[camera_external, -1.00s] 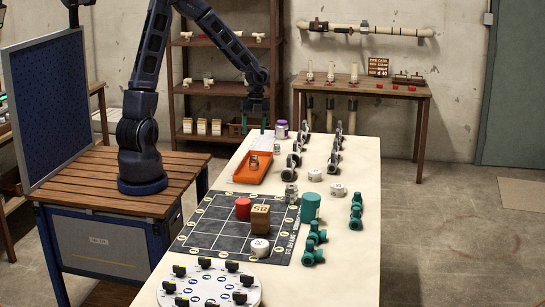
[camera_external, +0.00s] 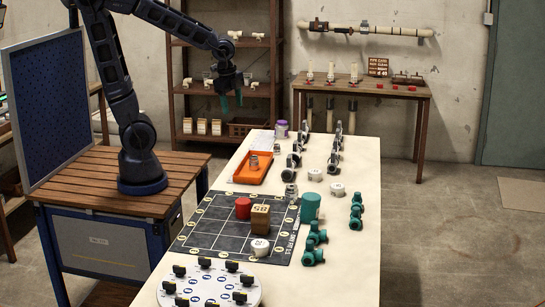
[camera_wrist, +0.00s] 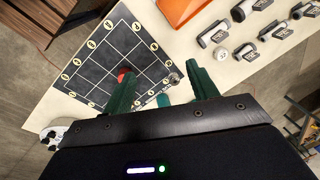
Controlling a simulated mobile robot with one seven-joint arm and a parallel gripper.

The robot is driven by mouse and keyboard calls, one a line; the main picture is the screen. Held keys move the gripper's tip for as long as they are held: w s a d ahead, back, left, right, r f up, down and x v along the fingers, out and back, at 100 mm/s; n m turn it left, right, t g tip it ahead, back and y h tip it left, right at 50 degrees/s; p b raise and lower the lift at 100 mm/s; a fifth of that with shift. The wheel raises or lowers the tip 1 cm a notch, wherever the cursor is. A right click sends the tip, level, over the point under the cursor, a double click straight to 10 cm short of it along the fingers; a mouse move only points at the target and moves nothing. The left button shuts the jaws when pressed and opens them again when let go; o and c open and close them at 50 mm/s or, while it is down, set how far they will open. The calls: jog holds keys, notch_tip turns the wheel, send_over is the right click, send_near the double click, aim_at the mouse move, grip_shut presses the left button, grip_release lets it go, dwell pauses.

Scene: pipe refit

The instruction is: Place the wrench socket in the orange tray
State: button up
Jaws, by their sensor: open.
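The orange tray (camera_external: 249,179) lies toward the far left side of the long table. A small grey metallic cylinder (camera_external: 253,162), which looks like a socket, stands inside it. Part of the orange tray (camera_wrist: 183,10) shows at the top there.
A dark grid mat (camera_external: 205,230) holds a red cylinder (camera_external: 243,208), a brown block (camera_external: 260,218) and a white disc. A teal cylinder (camera_external: 310,207), teal fittings and several grey fittings stand along the right.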

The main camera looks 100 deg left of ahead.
jog(key=s+d+r+n+t+h, duration=0.1)
jog(key=s+d+r+n+t, duration=0.2)
jog(key=s+d, duration=0.6)
notch_tip(320, 180, up, 4)
jog(key=shift+s+f+n+t, duration=0.15)
jog(key=shift+s+n+t, duration=0.15)
jog(key=shift+s+n, duration=0.65)
